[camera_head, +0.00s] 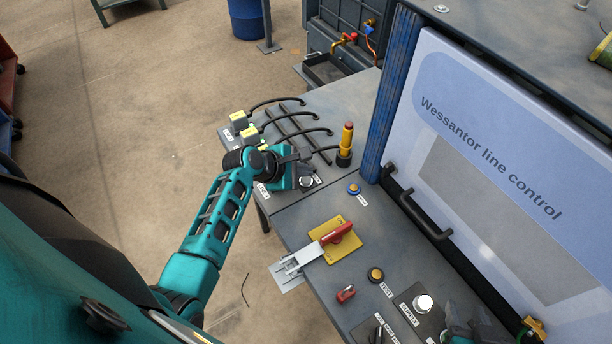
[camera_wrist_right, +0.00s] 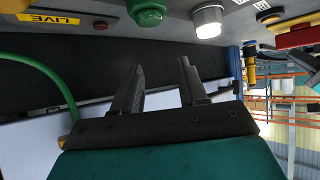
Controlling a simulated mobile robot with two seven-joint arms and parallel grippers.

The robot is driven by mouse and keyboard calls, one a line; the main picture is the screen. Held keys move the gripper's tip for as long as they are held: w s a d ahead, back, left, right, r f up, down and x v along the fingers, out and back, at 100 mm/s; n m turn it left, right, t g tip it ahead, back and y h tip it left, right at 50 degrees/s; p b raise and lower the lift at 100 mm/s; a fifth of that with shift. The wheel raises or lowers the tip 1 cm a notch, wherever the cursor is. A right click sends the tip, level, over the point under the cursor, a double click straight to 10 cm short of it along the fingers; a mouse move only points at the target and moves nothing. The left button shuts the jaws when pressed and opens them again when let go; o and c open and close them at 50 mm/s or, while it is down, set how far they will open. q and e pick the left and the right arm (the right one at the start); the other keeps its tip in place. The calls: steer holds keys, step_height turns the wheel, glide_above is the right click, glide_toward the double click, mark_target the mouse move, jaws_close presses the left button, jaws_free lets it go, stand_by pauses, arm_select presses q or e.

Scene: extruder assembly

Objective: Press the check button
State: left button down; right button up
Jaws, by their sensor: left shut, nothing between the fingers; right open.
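No label readable as "check" shows. A blue-ringed button with a yellow-brown cap (camera_head: 354,188) sits on the grey panel, with a small white label too small to read. A round white button or lamp (camera_head: 306,181) is close to my left gripper (camera_head: 309,168), which is shut and empty above the panel's far part. I cannot tell whether they touch. A yellow-brown button (camera_head: 375,275) labelled TEST is nearer the front. My right gripper (camera_wrist_right: 161,78) is open and empty. In the right wrist view, a green knob (camera_wrist_right: 148,12) and a white lamp (camera_wrist_right: 208,20) lie beyond its fingers.
An orange-yellow signal post (camera_head: 346,142) stands behind the left gripper, near black cables (camera_head: 290,118). A red-handled switch on a yellow plate (camera_head: 336,238) sits mid-panel. A white lamp labelled SUPPLY (camera_head: 424,303) is nearer. The "Wessantor line control" door (camera_head: 480,150) with black handles rises at right.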

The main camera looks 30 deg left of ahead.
mark_target(303, 181)
arm_select(q)
steer(key=shift+r, duration=2.55)
